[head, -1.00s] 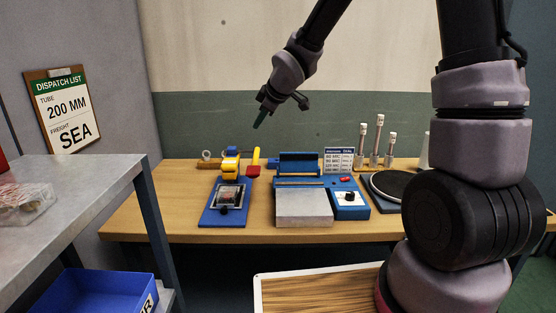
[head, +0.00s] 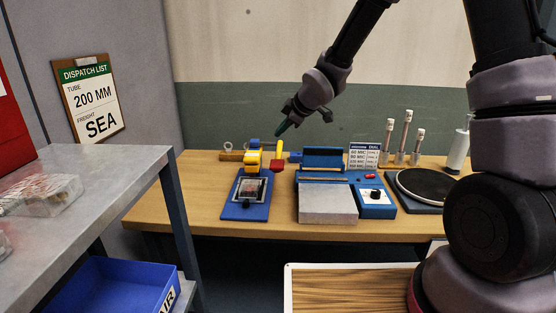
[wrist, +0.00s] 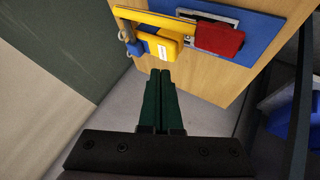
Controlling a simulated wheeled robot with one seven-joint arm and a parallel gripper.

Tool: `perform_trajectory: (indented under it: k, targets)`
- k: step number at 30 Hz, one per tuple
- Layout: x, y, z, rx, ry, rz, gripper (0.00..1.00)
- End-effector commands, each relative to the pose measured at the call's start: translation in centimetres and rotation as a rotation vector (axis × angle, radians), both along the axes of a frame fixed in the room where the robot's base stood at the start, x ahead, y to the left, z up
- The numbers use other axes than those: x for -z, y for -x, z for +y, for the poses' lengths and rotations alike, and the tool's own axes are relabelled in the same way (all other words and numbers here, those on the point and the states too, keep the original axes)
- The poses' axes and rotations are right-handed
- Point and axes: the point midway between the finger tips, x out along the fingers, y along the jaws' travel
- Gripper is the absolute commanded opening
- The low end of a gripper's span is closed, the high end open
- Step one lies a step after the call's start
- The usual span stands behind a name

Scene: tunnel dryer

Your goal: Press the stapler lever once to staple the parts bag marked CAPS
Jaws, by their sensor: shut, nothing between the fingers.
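The stapler stands at the left of the wooden bench. It has a yellow head (head: 252,163) and a yellow lever (head: 280,149) with a red pad (head: 277,165). In the wrist view the lever (wrist: 165,21) runs across the top to the red pad (wrist: 218,40), beside the yellow head (wrist: 157,47). A clear bag (head: 249,189) with reddish contents lies on the blue base (head: 231,212) in front of the head; no CAPS marking is readable. My gripper (head: 281,130) is shut and empty, apart from the stapler and above its back. Its green fingertips (wrist: 161,72) point toward the stapler.
A blue sealer (head: 327,203) stands right of the stapler, with a round black plate (head: 425,186) beyond. Capped tubes (head: 403,142) stand behind. A grey shelf (head: 110,185) with clear bags and a blue bin (head: 110,288) is at left.

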Motion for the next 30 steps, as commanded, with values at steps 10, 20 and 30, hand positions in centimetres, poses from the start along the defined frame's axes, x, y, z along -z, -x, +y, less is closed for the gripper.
perform_trajectory:
  k: [10,20,30]
  targets:
    - [4.7,0.2,0.0,-0.001,0.001,0.003,0.0]
    - [5.9,0.2,0.0,0.001,0.0,-0.001,0.0]
    - [5.9,0.2,0.0,0.001,0.0,-0.001,0.0]
